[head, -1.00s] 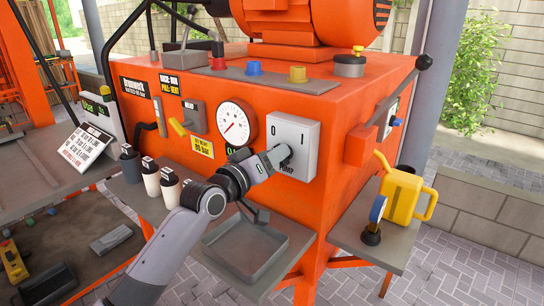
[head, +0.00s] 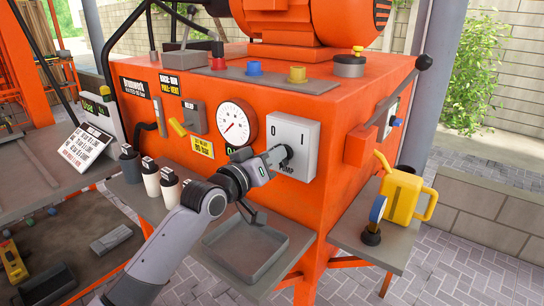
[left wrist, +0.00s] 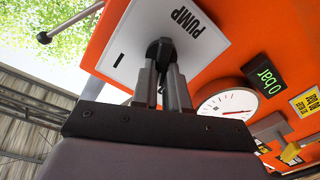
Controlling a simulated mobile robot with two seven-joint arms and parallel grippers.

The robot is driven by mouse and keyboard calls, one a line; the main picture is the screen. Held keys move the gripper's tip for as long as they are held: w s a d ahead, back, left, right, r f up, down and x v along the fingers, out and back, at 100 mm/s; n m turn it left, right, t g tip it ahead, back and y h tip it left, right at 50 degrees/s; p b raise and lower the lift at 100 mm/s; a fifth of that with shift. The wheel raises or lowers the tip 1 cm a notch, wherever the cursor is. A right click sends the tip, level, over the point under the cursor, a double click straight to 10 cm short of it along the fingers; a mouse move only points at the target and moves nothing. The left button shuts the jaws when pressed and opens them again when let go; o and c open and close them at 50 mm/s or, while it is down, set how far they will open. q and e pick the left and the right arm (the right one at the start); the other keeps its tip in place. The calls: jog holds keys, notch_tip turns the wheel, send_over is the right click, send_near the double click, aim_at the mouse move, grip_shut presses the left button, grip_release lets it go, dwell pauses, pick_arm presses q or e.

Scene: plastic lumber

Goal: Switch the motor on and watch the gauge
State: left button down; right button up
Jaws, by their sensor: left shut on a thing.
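The grey pump switch plate (head: 308,133) is on the front of the orange machine, marked 0, I and PUMP. My left gripper (head: 282,155) is shut on its dark knob (left wrist: 158,48), the fingers on either side of it in the left wrist view. Most of the knob is hidden by the fingers, so its exact setting is hard to tell. The round white gauge (head: 235,122) is left of the plate, and it also shows in the left wrist view (left wrist: 228,103). My right gripper is not in view.
An orange motor (head: 290,20) sits on top of the machine, near coloured buttons. A grey tray (head: 245,247) is below my gripper. A yellow jug (head: 402,197) stands on the right shelf. A yellow-handled lever (head: 178,127) is left of the gauge.

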pick_arm(q)
jog(key=m+p, duration=0.1)
jog(key=m, duration=0.7)
jog(key=m+p, duration=0.1)
jog(key=m, duration=0.3)
jog(key=shift+s+d+f+p, duration=0.1)
jog(key=shift+s+d+p, duration=0.2)
jog(key=shift+d, duration=0.05)
jog(key=shift+m, duration=0.3)
jog(key=c, duration=1.1)
grip_release()
jog(key=shift+c, duration=0.2)
jog(key=v, duration=0.7)
jog(key=shift+s, duration=0.1)
